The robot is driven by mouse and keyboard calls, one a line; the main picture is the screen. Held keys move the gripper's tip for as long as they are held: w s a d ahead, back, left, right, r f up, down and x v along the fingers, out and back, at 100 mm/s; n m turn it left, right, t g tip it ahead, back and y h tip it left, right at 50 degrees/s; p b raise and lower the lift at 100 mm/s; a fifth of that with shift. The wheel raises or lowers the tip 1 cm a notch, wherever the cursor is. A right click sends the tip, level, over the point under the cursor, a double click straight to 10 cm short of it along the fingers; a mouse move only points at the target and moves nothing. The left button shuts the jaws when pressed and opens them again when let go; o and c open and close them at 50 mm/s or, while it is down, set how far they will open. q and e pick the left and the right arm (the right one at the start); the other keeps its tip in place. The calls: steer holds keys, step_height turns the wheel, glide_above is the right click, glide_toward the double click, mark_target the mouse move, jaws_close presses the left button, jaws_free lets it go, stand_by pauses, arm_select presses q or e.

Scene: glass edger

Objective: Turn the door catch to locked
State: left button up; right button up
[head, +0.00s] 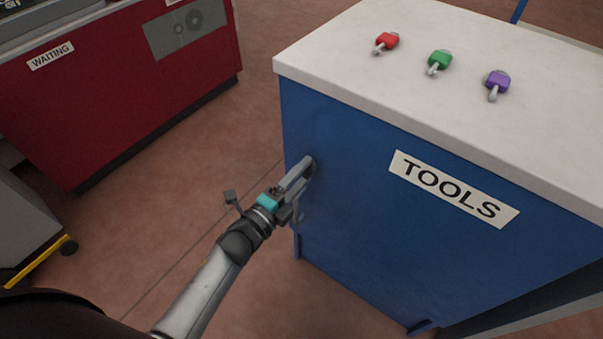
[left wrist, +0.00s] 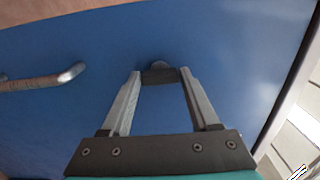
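The blue tool cabinet (head: 370,240) has a door with a label reading TOOLS. My left gripper (head: 308,165) reaches the door near its left edge. In the left wrist view, the dark door catch (left wrist: 160,76) lies between the two fingertips of the left gripper (left wrist: 160,80). The catch fills the gap, and the fingers appear to touch both its ends. It lies crosswise in that view, with a rounded part behind it. In the head view the gripper mostly hides the catch. My right gripper is not in view.
A metal door handle (left wrist: 45,83) is left of the catch in the left wrist view. Red (head: 387,41), green (head: 439,60) and purple (head: 497,82) tagged items lie on the white cabinet top (head: 340,60). A red cabinet (head: 120,100) stands at left, with open floor between.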

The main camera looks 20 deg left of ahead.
arm_select(q)
steer(key=o, duration=0.4)
steer(key=shift+c, duration=0.2)
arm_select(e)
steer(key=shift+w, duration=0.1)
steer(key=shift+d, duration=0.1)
arm_select(q)
steer(key=shift+s+a, duration=0.15)
steer(key=shift+s, duration=0.2)
steer(key=p+v, duration=0.2)
steer(key=v, duration=1.2)
steer(key=shift+s, duration=0.2)
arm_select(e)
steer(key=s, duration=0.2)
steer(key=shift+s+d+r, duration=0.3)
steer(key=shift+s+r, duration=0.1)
arm_select(q)
steer(key=shift+a, duration=0.1)
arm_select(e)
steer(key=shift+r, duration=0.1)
